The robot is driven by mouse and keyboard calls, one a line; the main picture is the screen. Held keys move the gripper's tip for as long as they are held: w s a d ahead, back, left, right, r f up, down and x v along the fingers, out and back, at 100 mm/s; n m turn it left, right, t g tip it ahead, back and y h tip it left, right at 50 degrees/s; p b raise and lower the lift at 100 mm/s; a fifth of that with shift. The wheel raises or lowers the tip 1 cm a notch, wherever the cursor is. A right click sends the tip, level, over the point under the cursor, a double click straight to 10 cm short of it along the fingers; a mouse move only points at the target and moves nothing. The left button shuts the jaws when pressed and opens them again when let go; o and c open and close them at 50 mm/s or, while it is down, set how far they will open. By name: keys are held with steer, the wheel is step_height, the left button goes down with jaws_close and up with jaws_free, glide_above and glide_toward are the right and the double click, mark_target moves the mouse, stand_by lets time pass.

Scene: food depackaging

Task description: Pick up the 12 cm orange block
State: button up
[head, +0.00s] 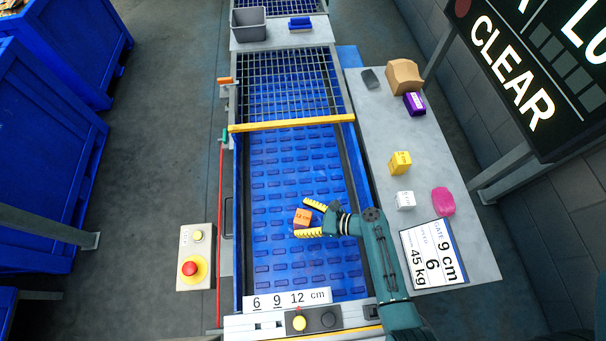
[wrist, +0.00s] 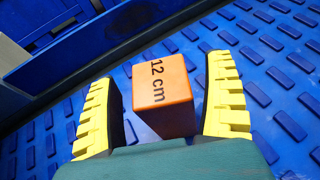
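The orange block (head: 303,215) rests on the blue studded conveyor belt, near its middle. In the wrist view the block (wrist: 165,95) shows "12 cm" in black on its top. My gripper (head: 309,217) is open, with its two yellow fingers on either side of the block. In the wrist view the fingers of my gripper (wrist: 165,105) flank the block, with a visible gap to each side. The near lower part of the block is hidden by the gripper's green body.
A yellow bar (head: 290,124) and a wire grid (head: 287,85) span the belt's far part. The grey side table (head: 385,130) at right holds a yellow block (head: 400,163), a white block (head: 405,200), a pink item (head: 443,201) and a purple box (head: 414,104). Belt around the block is clear.

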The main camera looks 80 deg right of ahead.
steer(key=c, duration=1.3)
